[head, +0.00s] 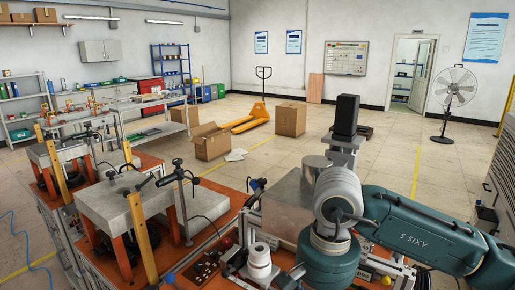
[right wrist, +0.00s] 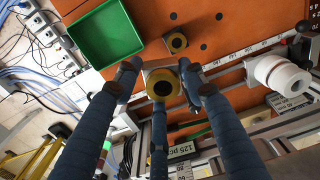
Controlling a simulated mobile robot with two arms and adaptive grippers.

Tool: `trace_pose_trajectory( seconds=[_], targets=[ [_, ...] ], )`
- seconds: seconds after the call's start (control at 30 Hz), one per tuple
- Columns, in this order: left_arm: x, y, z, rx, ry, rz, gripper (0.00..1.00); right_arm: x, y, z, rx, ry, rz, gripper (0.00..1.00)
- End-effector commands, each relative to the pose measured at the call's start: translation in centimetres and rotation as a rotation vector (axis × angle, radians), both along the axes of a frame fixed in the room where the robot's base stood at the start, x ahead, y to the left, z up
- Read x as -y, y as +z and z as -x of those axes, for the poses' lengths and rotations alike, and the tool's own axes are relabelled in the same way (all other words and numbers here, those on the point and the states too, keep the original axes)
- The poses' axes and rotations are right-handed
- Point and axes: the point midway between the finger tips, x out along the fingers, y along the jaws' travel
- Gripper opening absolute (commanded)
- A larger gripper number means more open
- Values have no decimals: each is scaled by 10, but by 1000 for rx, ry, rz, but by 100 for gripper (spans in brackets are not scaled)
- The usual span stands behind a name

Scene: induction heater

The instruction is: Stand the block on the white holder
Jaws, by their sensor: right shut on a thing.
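In the right wrist view my right gripper (right wrist: 160,80) is shut, its dark blue fingers around a yellow block (right wrist: 163,90) with a dark round centre. A pale piece shows just behind the held block; I cannot tell whether they touch. My left gripper is not in view.
A green tray (right wrist: 104,40) lies left of the fingers on the orange tabletop (right wrist: 225,28). A metal rail with a ruler scale crosses near the gripper. In the head view a large metal box (head: 290,203) stands close behind my right arm.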

Motion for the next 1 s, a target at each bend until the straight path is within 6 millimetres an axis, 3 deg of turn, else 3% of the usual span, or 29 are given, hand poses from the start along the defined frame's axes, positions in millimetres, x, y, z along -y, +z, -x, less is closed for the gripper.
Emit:
trace_pose_trajectory(
  seconds=[0.1,0.33,0.5,1.0],
  targets=[
    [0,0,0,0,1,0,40,35,-17,26,3,183,6,6],
    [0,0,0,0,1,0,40,73,-36,69,2,458,20,6],
    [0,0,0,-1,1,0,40,80,-39,79,-1,522,23,5],
    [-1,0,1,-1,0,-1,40,79,-40,79,-2,524,21,5]
  ],
)
